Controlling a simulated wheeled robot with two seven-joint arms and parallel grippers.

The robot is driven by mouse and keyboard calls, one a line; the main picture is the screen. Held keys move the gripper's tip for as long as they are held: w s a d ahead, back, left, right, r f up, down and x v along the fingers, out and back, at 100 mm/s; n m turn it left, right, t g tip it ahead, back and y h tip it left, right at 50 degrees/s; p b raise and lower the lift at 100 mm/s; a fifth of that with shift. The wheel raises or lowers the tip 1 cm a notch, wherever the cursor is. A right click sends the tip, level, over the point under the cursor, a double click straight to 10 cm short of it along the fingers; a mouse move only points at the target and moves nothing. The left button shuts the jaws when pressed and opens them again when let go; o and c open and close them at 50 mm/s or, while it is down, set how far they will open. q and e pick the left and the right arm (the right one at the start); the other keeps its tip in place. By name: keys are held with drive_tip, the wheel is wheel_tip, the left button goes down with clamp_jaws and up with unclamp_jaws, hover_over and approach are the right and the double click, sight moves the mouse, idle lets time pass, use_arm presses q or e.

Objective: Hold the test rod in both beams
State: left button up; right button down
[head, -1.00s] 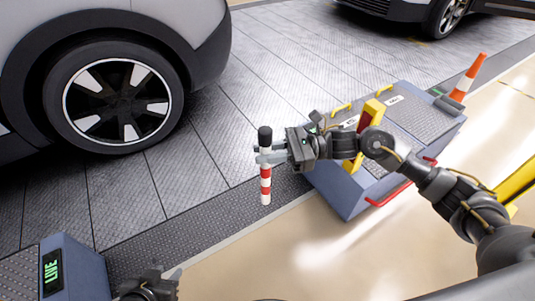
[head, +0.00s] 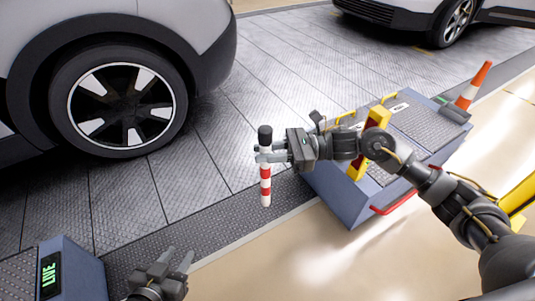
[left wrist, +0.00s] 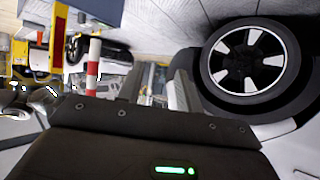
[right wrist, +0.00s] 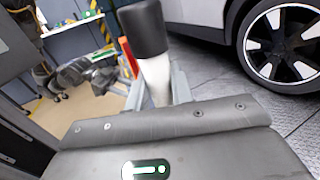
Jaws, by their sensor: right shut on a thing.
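The test rod (head: 265,186) has red and white bands and a black top. It stands roughly upright in the air, left of the right-hand platform. My right gripper (head: 263,155) is shut on its pale upper part, below the black end; the right wrist view shows the black end (right wrist: 143,28) close up. My left gripper (head: 179,260) is open and empty, low in the head view, below and left of the rod. The rod also shows beyond its fingers in the left wrist view (left wrist: 93,68). No beams are visible as such.
A blue-grey box (head: 85,272) with a green LIVE display (head: 50,275) stands at lower left. A blue-grey platform (head: 335,195) with a yellow and red post (head: 371,143) stands right, behind my right arm. A car wheel (head: 118,98) is upper left, an orange cone (head: 474,85) far right.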

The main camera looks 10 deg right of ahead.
drive_tip(key=shift+w+a+b, duration=0.2)
drive_tip(key=shift+w+b, duration=0.3)
use_arm(q)
drive_tip(key=w+d+r+m+t+h+b, duration=0.1)
drive_tip(key=d+r+t+h, duration=0.2)
drive_tip(key=r, duration=0.4)
drive_tip(key=shift+d+t+h, duration=0.4)
drive_tip(key=shift+d+t, duration=0.2)
drive_tip(key=shift+d, duration=0.3)
use_arm(e)
drive_tip(key=shift+w+a, duration=0.2)
drive_tip(key=shift+w, duration=0.3)
use_arm(q)
drive_tip(key=shift+w, duration=0.1)
idle(0.8)
